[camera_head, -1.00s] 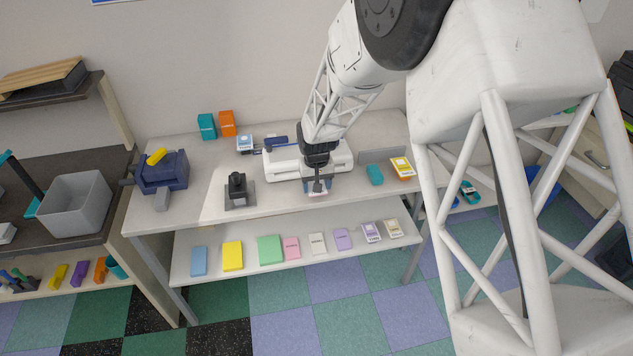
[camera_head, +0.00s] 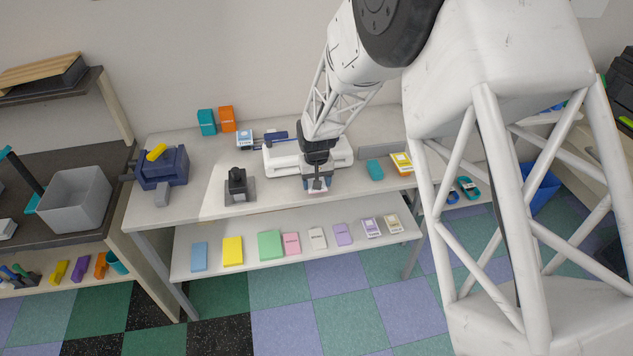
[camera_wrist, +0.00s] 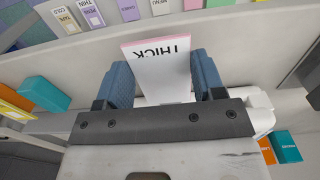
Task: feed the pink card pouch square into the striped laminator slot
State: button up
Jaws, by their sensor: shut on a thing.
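My gripper (camera_head: 317,182) is shut on the card pouch (camera_wrist: 160,75). The pouch has a white face marked "THICK" and pink edges, and it stands out between my two blue fingers in the wrist view. In the head view only a small bit of it (camera_head: 316,188) shows below my gripper. The white laminator (camera_head: 280,159) stands on the table behind and beside my gripper, partly hidden by it. A white part of it (camera_wrist: 259,112) shows at the right in the wrist view. I cannot make out the striped slot or whether the pouch touches the laminator.
A black device (camera_head: 238,186) and a blue machine (camera_head: 163,172) stand on the table to the left. A teal block (camera_head: 375,169) and a yellow packet (camera_head: 401,162) lie to the right. Several coloured packs lie on the lower shelf (camera_head: 210,237).

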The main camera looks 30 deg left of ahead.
jog(key=shift+w+a, duration=0.1)
jog(key=shift+a, duration=0.05)
jog(key=shift+w+a+f, duration=0.1)
jog(key=shift+w+a, duration=0.5)
jog(key=shift+w, duration=0.05)
jog(key=shift+w+a, duration=0.15)
jog(key=shift+w+a, duration=0.4)
jog(key=shift+a, duration=0.05)
dwell(0.4)
jog(key=o, duration=1.1)
